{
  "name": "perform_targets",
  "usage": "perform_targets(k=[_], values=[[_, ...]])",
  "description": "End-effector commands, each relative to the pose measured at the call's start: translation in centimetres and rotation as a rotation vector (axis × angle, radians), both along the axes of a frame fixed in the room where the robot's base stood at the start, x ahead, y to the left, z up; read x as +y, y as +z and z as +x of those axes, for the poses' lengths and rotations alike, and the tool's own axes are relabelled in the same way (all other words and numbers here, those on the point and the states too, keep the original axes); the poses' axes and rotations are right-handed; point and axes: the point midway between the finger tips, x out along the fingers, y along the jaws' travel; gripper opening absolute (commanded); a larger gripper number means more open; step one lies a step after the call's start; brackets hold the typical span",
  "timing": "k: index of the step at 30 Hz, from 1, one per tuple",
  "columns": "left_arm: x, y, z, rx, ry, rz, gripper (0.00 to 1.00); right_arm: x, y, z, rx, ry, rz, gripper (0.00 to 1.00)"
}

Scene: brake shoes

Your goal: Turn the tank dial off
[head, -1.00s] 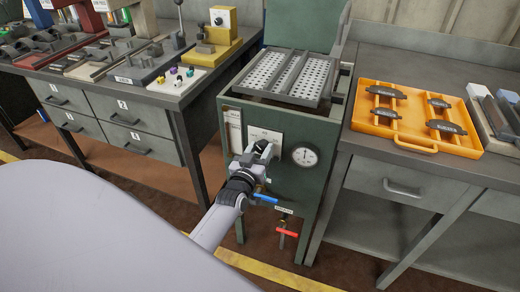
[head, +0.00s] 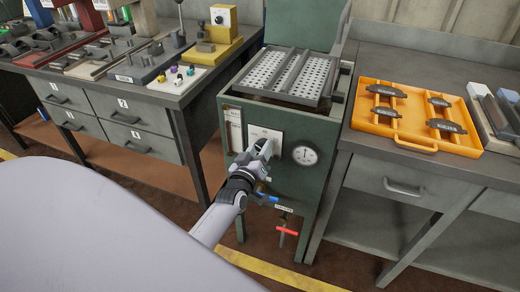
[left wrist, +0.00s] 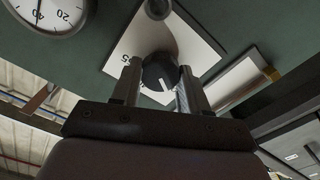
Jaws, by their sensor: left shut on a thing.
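The green tank (head: 320,125) stands in the middle of the head view, with a perforated rack on top. A white plate (head: 277,135) on its front carries the dial, which my gripper hides in the head view. In the left wrist view the dial (left wrist: 159,72) is a round black knob with a white mark, in front of the white plate (left wrist: 190,35). My left gripper (head: 266,150) is at the plate. In the left wrist view its fingers (left wrist: 157,85) stand on both sides of the dial and are shut on it. My right gripper is not in view.
A round gauge (head: 305,155) sits just right of the dial plate. A blue-handled valve (head: 266,198) and a red-handled valve (head: 287,230) are below. An orange tray (head: 395,134) with brake shoes lies on the right bench. A drawer bench (head: 140,130) stands at left.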

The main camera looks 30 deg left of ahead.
Motion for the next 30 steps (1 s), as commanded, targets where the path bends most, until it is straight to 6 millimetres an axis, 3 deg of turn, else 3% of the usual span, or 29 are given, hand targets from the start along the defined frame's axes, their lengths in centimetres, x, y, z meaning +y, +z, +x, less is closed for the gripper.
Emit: perform_targets(k=[3, 4, 6, 17, 30], values=[[0.0, 0.1, 0.1, -0.003, 0.001, -0.004, 0.14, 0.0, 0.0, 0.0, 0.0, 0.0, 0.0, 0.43], [0.0, 0.1, 0.1, -0.003, 0.001, -0.003, 0.54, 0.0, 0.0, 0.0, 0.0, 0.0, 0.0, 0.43], [0.0, 0.1, 0.1, -0.003, 0.001, -0.003, 0.7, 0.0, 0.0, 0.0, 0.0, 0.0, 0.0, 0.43], [-0.1, 0.0, -0.4, 0.0, 0.0, -0.002, 0.7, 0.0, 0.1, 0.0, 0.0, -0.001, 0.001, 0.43], [-1.4, 0.0, -5.8, 0.0, 0.0, -0.002, 0.7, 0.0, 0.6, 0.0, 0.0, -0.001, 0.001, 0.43]])
